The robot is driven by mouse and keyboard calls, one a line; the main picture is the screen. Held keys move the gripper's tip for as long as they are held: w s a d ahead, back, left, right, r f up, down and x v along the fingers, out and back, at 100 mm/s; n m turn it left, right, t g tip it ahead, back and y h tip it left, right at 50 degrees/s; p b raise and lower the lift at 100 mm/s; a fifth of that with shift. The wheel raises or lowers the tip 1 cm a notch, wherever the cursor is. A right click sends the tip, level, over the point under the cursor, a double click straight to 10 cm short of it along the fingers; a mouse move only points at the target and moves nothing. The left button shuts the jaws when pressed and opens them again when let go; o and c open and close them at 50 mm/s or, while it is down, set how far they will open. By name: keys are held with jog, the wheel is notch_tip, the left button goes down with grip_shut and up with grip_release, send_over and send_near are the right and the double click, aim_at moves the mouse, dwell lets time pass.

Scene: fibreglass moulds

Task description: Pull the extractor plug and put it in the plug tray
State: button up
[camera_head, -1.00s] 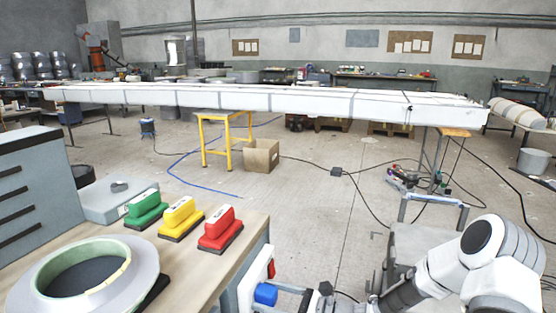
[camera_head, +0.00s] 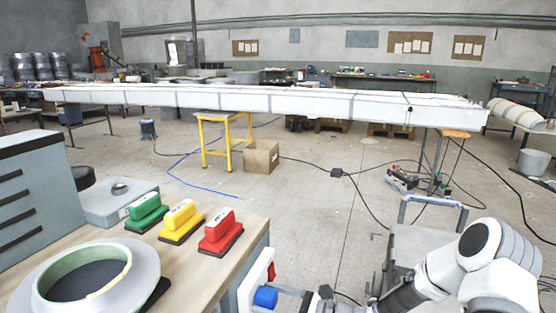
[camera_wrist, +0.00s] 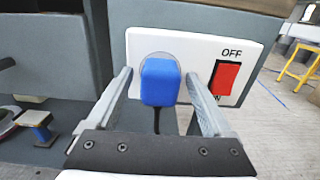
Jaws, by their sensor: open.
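The blue extractor plug (camera_wrist: 160,82) sits in the round socket of a white panel (camera_wrist: 203,48) in the wrist view, its dark cable hanging below. My gripper (camera_wrist: 162,88) is open, with one finger on each side of the plug and a visible gap on both sides. In the head view the plug (camera_head: 265,296) shows on the side of the bench at the bottom, with my gripper (camera_head: 290,296) close to its right. I cannot make out a plug tray for certain.
A red switch (camera_wrist: 226,78) marked OFF is right of the plug, near my right finger. On the bench (camera_head: 215,275) stand green, yellow and red sanding blocks (camera_head: 220,232), a large ring (camera_head: 85,275) and a grey scale-like box (camera_head: 112,205).

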aim_at(276, 301)
grip_shut()
dwell(0.4)
jog(key=shift+p+v, duration=0.9)
jog(key=shift+v, duration=2.1)
